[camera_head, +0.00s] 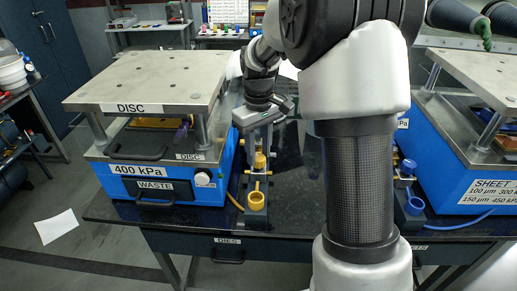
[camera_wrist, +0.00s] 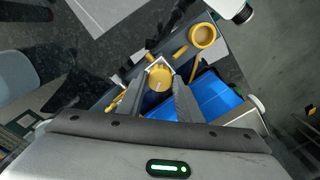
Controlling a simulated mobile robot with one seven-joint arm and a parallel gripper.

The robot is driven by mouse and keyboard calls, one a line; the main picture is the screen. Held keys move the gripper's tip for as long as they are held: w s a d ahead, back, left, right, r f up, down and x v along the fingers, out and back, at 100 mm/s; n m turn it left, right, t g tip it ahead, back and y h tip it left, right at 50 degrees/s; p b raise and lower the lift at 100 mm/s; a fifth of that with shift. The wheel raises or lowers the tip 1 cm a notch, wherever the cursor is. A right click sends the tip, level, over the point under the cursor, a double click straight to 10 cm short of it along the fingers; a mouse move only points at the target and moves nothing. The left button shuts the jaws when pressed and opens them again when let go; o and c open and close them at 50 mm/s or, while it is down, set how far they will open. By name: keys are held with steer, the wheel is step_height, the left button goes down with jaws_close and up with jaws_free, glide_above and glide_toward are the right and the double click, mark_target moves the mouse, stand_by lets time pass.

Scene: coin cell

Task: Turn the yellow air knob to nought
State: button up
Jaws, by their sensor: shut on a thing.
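The yellow air knob (camera_wrist: 159,77) sits between the two fingers of my gripper (camera_wrist: 160,84) in the wrist view. The fingers are shut on it from both sides. Its round yellow face shows with a small pale mark, too small to read as a setting. In the head view my gripper (camera_head: 261,142) reaches down to the yellow knob (camera_head: 260,161), which is partly covered by the fingers. The knob stands on a dark narrow base beside the blue DISC press.
A yellow cup-like ring (camera_head: 256,200) stands just in front of the knob; it also shows in the wrist view (camera_wrist: 202,36). The blue DISC press (camera_head: 150,186) is close at left, another blue press (camera_head: 450,185) at right. A similar blue fitting (camera_head: 407,167) stands by the right press.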

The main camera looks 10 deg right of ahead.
steer(key=n+p, duration=0.1)
steer(key=n, duration=0.3)
steer(key=shift+r+n, duration=0.1)
steer(key=shift+n, duration=0.2)
steer(key=n+p, duration=0.1)
steer(key=n, duration=0.2)
steer(key=shift+n+p, duration=0.3)
steer(key=shift+n, duration=0.1)
steer(key=n+p, duration=0.1)
steer(key=n, duration=0.2)
steer(key=shift+n+p, duration=0.3)
steer(key=shift+p, duration=0.05)
steer(key=n+p, duration=0.2)
steer(key=n, duration=0.1)
steer(key=shift+r+n, duration=0.1)
steer(key=shift+n, duration=0.2)
steer(key=n+p, duration=0.2)
steer(key=n, duration=0.1)
steer(key=shift+n, duration=0.3)
steer(key=n+p, duration=0.2)
steer(key=n, duration=0.1)
steer(key=shift+n, duration=0.3)
steer(key=n, duration=0.2)
steer(key=shift+n+p, duration=0.3)
steer(key=shift+n, duration=0.1)
steer(key=n, duration=0.4)
